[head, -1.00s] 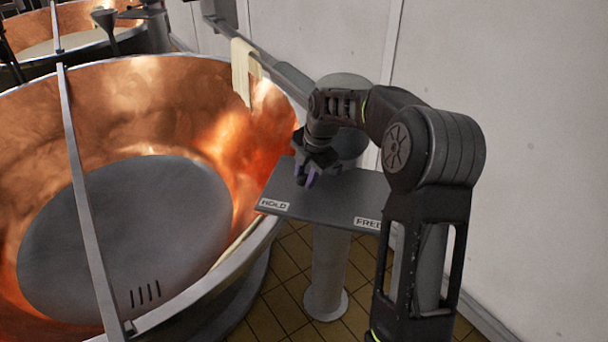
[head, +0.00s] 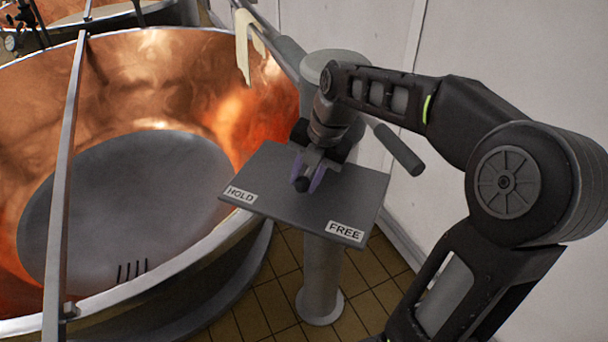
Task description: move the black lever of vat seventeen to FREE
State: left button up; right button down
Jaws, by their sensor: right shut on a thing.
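The grey plate (head: 275,205) on a post beside the copper vat bears a HOLD label (head: 240,194) at its left and a FREE label (head: 345,231) at its right. My right gripper (head: 308,182) is over the plate, its purple fingertips shut on the black lever (head: 301,184). Only the lever's dark end shows; the rest is hidden by the gripper. In this view the lever end lies between the two labels. My left gripper is not in view. No vat number is readable.
The large copper vat (head: 150,85) fills the left, with a metal bar (head: 66,170) across it. A dark cylindrical handle (head: 399,150) sticks out right of the post (head: 322,270). A pale cloth (head: 243,45) hangs at the vat's back rim. The white wall is close behind.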

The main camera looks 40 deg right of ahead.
jog(key=shift+s+d, duration=0.15)
jog(key=c, duration=1.1)
grip_release()
jog(key=v, duration=0.7)
jog(key=shift+r, duration=0.4)
